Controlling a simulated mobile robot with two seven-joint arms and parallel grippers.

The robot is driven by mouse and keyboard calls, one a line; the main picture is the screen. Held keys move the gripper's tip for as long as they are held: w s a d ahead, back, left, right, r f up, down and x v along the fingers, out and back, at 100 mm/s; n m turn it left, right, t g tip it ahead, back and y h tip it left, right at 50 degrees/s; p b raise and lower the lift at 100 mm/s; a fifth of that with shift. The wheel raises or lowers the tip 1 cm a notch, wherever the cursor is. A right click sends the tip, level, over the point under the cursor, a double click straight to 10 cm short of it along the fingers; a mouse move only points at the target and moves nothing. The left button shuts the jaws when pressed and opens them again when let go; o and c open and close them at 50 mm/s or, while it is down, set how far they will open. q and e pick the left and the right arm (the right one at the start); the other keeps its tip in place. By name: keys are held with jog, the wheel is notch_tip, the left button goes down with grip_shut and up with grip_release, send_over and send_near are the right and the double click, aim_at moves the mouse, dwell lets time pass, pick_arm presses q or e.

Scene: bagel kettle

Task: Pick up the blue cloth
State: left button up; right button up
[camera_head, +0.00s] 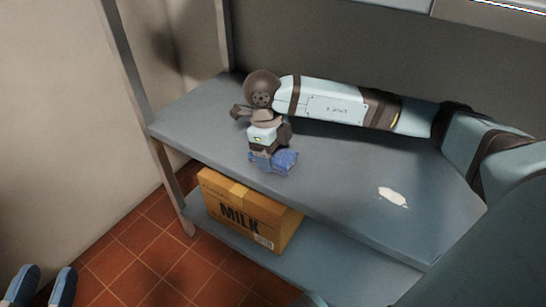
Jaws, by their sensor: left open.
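The blue cloth (288,161) is a small crumpled patch on the upper grey shelf, near its front edge. My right gripper (268,158) points down right at the cloth, with its wrist above and the arm reaching in from the right. Its fingertips blend with the blue of the cloth, so I cannot tell whether they are closed on it. My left gripper (42,284) is at the bottom left corner, open and empty, its two blue fingers apart over the floor and far from the cloth.
The upper shelf (335,185) is mostly clear, with a white patch (393,196) at its right. A cardboard MILK box (240,210) sits on the lower shelf (320,270). A metal post (135,80) stands at the left, and a wall closes the back.

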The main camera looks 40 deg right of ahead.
aim_at(275, 153)
pick_arm(q)
jog(key=shift+f, duration=0.1)
pick_arm(e)
jog(key=shift+c, duration=1.1)
pick_arm(q)
jog(key=shift+d, duration=0.1)
pick_arm(e)
jog(key=shift+r, duration=0.1)
jog(key=shift+r+p, duration=0.3)
jog(key=shift+r, duration=0.05)
notch_tip(275, 153, up, 3)
jog(key=shift+r+p, duration=0.2)
jog(key=shift+p, duration=0.7)
notch_tip(275, 153, up, 4)
jog(key=shift+r+p, duration=0.25)
jog(key=shift+p, duration=0.7)
jog(key=shift+r, duration=0.55)
pick_arm(q)
jog(key=s+n, duration=0.1)
jog(key=s+d+f+n+g+y, duration=0.1)
jog(key=n, duration=0.1)
jog(key=shift+d+g, duration=0.15)
jog(key=shift+g, duration=0.15)
